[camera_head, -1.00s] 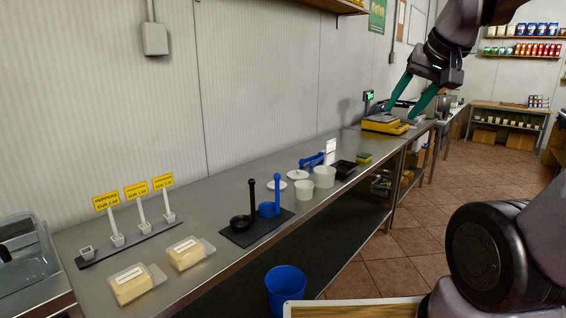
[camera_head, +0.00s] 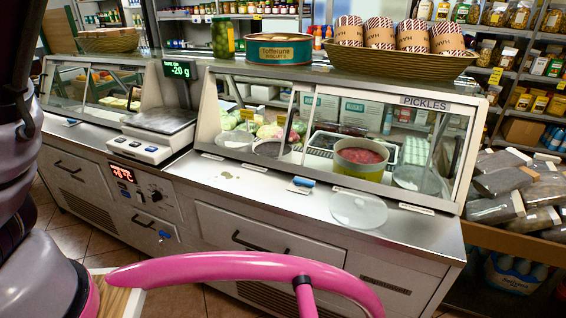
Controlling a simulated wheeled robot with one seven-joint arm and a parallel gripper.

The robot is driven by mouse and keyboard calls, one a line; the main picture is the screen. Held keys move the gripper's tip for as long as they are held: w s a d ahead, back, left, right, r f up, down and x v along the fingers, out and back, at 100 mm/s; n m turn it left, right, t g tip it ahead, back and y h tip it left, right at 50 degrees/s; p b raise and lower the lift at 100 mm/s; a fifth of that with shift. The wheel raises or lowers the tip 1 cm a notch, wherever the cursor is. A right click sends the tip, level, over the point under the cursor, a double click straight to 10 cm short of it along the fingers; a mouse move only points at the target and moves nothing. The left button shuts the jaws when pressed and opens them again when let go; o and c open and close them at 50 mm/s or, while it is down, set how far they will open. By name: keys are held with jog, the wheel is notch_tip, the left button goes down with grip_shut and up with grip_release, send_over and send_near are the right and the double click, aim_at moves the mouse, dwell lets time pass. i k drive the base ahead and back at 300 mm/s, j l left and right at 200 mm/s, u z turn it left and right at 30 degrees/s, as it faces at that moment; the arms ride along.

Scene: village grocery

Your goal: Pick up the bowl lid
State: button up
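A clear round lid (camera_head: 358,210) lies flat on the steel ledge in front of the glass display case, below the pickles label. It looks like the bowl lid. Behind the glass, a bowl or tub of red food (camera_head: 360,160) stands near it, and a pale clear bowl (camera_head: 418,178) stands to its right. My gripper is not in view; only dark links of my arm show at the left edge, well away from the lid.
The sloped glass case (camera_head: 330,125) rises behind the ledge. A scale (camera_head: 160,125) stands to the left. A blue-and-white item (camera_head: 301,184) lies left of the lid. A pink curved bar (camera_head: 240,266) crosses the foreground.

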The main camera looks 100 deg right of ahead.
aim_at(355, 210)
jog(key=z, duration=4.45)
